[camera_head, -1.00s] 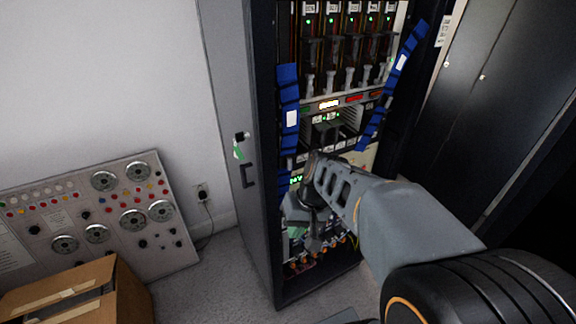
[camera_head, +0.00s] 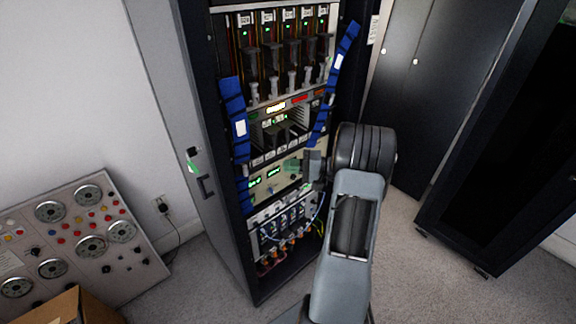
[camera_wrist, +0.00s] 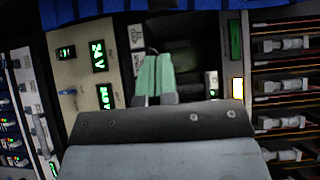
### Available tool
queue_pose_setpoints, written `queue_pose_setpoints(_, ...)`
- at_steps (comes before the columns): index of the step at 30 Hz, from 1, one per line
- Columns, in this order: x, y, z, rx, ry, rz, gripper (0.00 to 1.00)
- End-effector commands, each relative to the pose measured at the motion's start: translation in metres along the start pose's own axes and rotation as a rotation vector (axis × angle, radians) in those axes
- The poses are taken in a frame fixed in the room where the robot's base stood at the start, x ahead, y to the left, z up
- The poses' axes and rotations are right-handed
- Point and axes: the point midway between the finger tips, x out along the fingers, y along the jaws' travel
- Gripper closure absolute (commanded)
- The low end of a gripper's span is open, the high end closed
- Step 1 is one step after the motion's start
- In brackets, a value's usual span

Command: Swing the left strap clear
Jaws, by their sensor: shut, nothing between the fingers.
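The left strap (camera_head: 233,96) is a blue band with a white label. It hangs down the left front edge of the open rack. In the wrist view a blue strap (camera_wrist: 95,10), which appears to be the left one, crosses the top edge. My gripper (camera_head: 289,166) is in front of the rack, to the right of the left strap and apart from it. Its green fingertips (camera_wrist: 153,72) are together and empty in the wrist view, near the panel with green displays. The right strap (camera_head: 337,80) hangs slanted along the right side of the rack.
Several modules (camera_head: 285,65) fill the rack's upper part. A dial panel (camera_head: 75,235) and a cardboard box (camera_head: 70,305) are at lower left. Dark cabinets (camera_head: 510,130) stand right; carpet lies between.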

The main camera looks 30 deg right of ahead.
Motion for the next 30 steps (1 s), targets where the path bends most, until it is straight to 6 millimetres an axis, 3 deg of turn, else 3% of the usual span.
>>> queue_pose_setpoints(6,0.045,-0.003,0.001,0.003,-0.006,0.002,1.00)
queue_pose_setpoints(12,0.075,-0.003,0.007,0.005,-0.003,0.003,1.00)
queue_pose_setpoints(19,0.091,-0.001,0.024,0.004,-0.002,0.003,1.00)
queue_pose_setpoints(30,0.096,0.001,0.029,0.002,-0.001,0.004,1.00)
